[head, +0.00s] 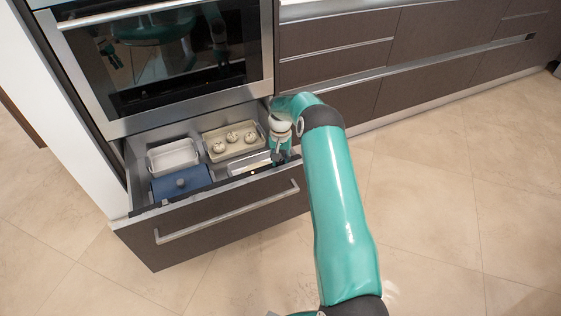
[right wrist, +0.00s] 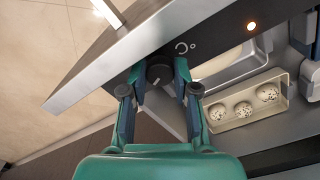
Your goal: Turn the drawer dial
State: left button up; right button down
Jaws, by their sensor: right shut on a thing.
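The warming drawer (head: 228,215) is pulled open below the oven. The dark round dial (right wrist: 158,74) sits on the black control strip (right wrist: 205,36) along the top of the drawer front, beside a white ring mark. My right gripper (head: 278,158) reaches down to the right end of the drawer. In the right wrist view its two fingers stand on either side of the dial and are shut on it. In the head view the dial is hidden by my gripper. My left gripper is not in view.
The drawer holds an empty white dish (head: 172,157), a beige tray (head: 216,156) with 3 speckled round buns (head: 232,137), and a blue lidded box (head: 181,184). The oven (head: 165,55) stands above. The drawer handle (head: 228,212) juts forward. The floor in front is clear.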

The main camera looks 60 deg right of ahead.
jog(key=m, duration=0.4)
jog(key=shift+w+m+b, duration=0.1)
jog(key=shift+m+b, duration=0.2)
jog(key=shift+b, duration=0.05)
jog(key=shift+m, duration=2)
jog(key=c, duration=1.2)
grip_release()
jog(key=shift+o, duration=0.2)
